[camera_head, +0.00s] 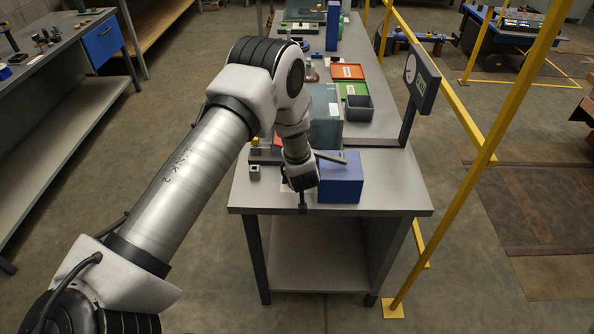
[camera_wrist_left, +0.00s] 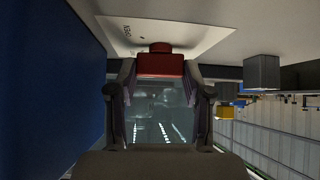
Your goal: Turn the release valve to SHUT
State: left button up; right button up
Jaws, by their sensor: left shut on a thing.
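My left gripper (camera_head: 301,184) is low over the near end of the bench, beside the left side of a blue box (camera_head: 342,178). In the left wrist view my left gripper (camera_wrist_left: 160,80) has its fingers on both sides of a red block-like valve handle (camera_wrist_left: 160,65), shut on it. The handle sits at a white plate (camera_wrist_left: 205,38) with small dark lettering, which seems to read OPEN. The gripper and arm hide the handle in the head view. The blue box also fills the left of the wrist view (camera_wrist_left: 45,90). My right gripper is not in view.
A teal box (camera_head: 325,115) stands behind the gripper, with a grey bin (camera_head: 359,108), a green tray (camera_head: 352,89) and a red tray (camera_head: 348,72) beyond. A small grey block (camera_head: 255,173) is to the left. A sign on a post (camera_head: 419,80) rises at the bench's right edge.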

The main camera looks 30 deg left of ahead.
pick_arm(q)
jog(key=shift+n, duration=0.3)
jog(key=o, duration=1.2)
jog(key=shift+c, duration=0.2)
jog(key=shift+w+f, duration=0.15)
